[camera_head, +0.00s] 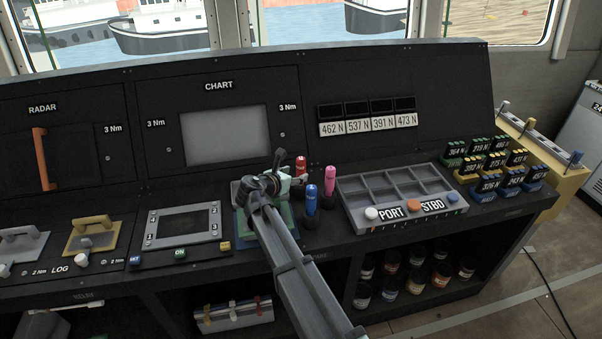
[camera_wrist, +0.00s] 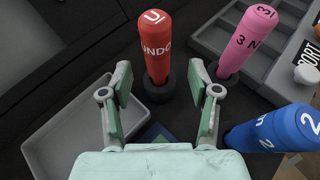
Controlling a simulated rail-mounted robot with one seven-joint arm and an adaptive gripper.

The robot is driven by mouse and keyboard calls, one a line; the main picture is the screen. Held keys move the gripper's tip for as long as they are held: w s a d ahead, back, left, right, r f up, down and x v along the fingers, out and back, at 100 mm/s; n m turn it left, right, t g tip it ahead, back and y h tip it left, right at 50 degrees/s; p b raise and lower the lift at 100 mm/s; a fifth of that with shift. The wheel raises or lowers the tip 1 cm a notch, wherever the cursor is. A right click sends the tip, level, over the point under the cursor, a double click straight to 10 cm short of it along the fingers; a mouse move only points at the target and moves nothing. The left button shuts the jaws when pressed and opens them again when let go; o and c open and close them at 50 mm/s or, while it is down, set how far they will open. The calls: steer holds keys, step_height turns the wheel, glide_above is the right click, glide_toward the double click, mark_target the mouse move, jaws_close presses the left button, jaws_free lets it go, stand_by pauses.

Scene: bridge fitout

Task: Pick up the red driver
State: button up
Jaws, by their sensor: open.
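The red driver (camera_wrist: 156,50) stands upright in a dark round base in the wrist view, its handle marked with white letters. In the head view the red driver (camera_head: 300,165) shows behind my gripper, partly hidden by it. My gripper (camera_wrist: 160,84) is open and empty, its two fingers pointing toward the red driver. The driver is ahead of the fingertips, roughly centred between them. I cannot tell exactly how far apart they are. In the head view my gripper (camera_head: 286,180) is above the console, left of the blue driver.
A pink driver (camera_wrist: 246,40) and a blue driver (camera_wrist: 275,128) stand close on the right. A grey tray (camera_wrist: 60,128) lies to the left. A grey compartment tray (camera_head: 400,189) with PORT and STBD labels is right of the drivers. A sloped panel rises behind.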

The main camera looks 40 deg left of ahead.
mark_target(298, 170)
steer(key=shift+w+a+p, duration=0.15)
steer(key=shift+w+p, duration=0.2)
steer(key=shift+w, duration=0.2)
steer(key=p+x, duration=0.1)
steer(key=x, duration=0.2)
steer(key=shift+w+a, duration=0.15)
steer(key=shift+w, duration=0.05)
steer(key=shift+w+f, duration=0.25)
steer(key=shift+w, duration=0.05)
jaws_close()
